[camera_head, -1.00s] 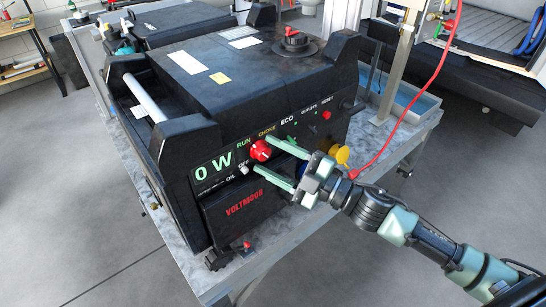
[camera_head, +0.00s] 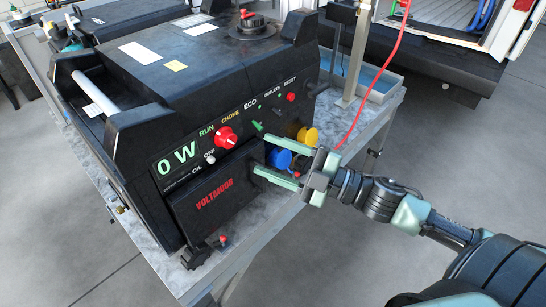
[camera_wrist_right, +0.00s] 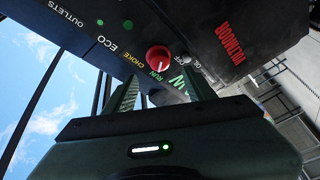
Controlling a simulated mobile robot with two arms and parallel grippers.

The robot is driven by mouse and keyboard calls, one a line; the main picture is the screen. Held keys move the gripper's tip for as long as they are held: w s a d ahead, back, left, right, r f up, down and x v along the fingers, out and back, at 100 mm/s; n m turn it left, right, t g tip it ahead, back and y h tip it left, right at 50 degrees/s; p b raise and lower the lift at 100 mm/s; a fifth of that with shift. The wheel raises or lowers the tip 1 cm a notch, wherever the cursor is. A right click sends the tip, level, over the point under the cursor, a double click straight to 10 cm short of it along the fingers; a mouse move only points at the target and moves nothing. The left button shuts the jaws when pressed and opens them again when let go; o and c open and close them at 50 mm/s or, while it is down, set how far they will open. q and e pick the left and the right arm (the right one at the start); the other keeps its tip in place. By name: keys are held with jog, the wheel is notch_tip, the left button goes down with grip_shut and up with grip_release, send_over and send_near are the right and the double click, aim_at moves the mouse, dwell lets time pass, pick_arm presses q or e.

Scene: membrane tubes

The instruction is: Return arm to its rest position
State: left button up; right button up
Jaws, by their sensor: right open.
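My right gripper (camera_head: 258,148) is open in front of the control panel of the black generator (camera_head: 215,75). Its two green fingers point at the panel and hold nothing. The red knob (camera_head: 227,138) under the RUN and CHOKE labels is to the left of the fingertips, clear of them in the head view. In the right wrist view the red knob (camera_wrist_right: 158,56) shows beyond the open right gripper (camera_wrist_right: 160,92). The green display (camera_head: 172,163) reads 0 W. My left gripper is in neither view.
The generator stands on a grey metal table (camera_head: 245,232). A red cable (camera_head: 380,85) hangs to the right, near a blue tray (camera_head: 375,82). Blue (camera_head: 279,159) and yellow (camera_head: 308,136) socket covers are close to the gripper. Open floor lies at the front right.

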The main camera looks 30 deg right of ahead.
dwell(0.3)
jog(key=w+d+f+m+t+h, duration=0.15)
jog(key=d+f+m+h, duration=0.35)
jog(key=f, duration=0.5)
jog(key=w+d+f+m+g+h, duration=0.1)
jog(key=w+d+f+m+h, duration=0.25)
jog(key=d+f, duration=0.55)
jog(key=s+d+f+m+g+h, duration=0.1)
jog(key=s+d+f+m+h, duration=0.15)
jog(key=f, duration=0.65)
jog(key=s+d+f+m+g+h, duration=0.15)
jog(key=s+f, duration=0.25)
jog(key=f, duration=0.6)
jog(key=s+a+f+m+g+h, duration=0.1)
jog(key=s+a+f+m+g, duration=0.15)
jog(key=s+f, duration=0.65)
jog(key=s+a+f+m+g+h, duration=0.1)
jog(key=s+a+f+g, duration=0.15)
jog(key=s+f, duration=0.55)
jog(key=s+a+f+g, duration=0.3)
jog(key=s+a+f, duration=0.2)
jog(key=s, duration=0.4)
jog(key=s+a+f+m+g+y, duration=0.1)
jog(key=s+a+f+g, duration=0.2)
jog(key=s+a+f, duration=0.2)
jog(key=s+f, duration=0.2)
jog(key=s, duration=0.2)
jog(key=shift+s+a+g, duration=0.2)
jog(key=shift+s+g, duration=0.1)
jog(key=shift+s, duration=0.1)
